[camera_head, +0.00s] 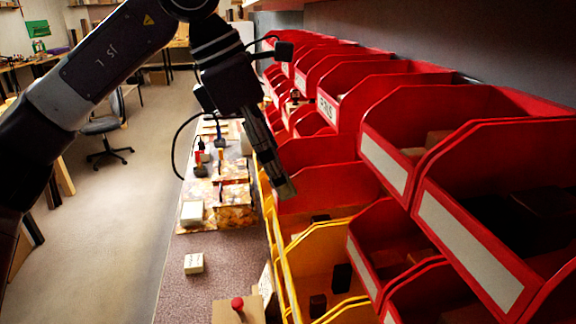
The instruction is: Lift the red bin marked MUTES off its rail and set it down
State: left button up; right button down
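Rows of red bins hang on the right wall. No label that I can read says MUTES, so I cannot tell which bin is that one. One red bin (356,88) has a label with partly legible dark letters. Two large red bins nearest me, an upper one (470,105) and a lower one (520,150), have pale label strips with no readable text. My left gripper (287,188) points down in front of a middle-row red bin (335,185); contact is unclear. Its fingers are seen edge-on, and nothing clearly shows between them. My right gripper is out of view.
Yellow bins (290,268) with dark blocks inside hang low beside the bench. An office chair (103,130) stands on the open floor at left.

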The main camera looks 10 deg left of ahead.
pick_arm(q)
jog(key=s+a+b, duration=0.1)
jog(key=s+a, duration=0.2)
jog(key=a, duration=0.8)
jog(key=shift+s+a, duration=0.25)
jog(key=shift+s, duration=0.1)
dwell(0.7)
dwell(0.4)
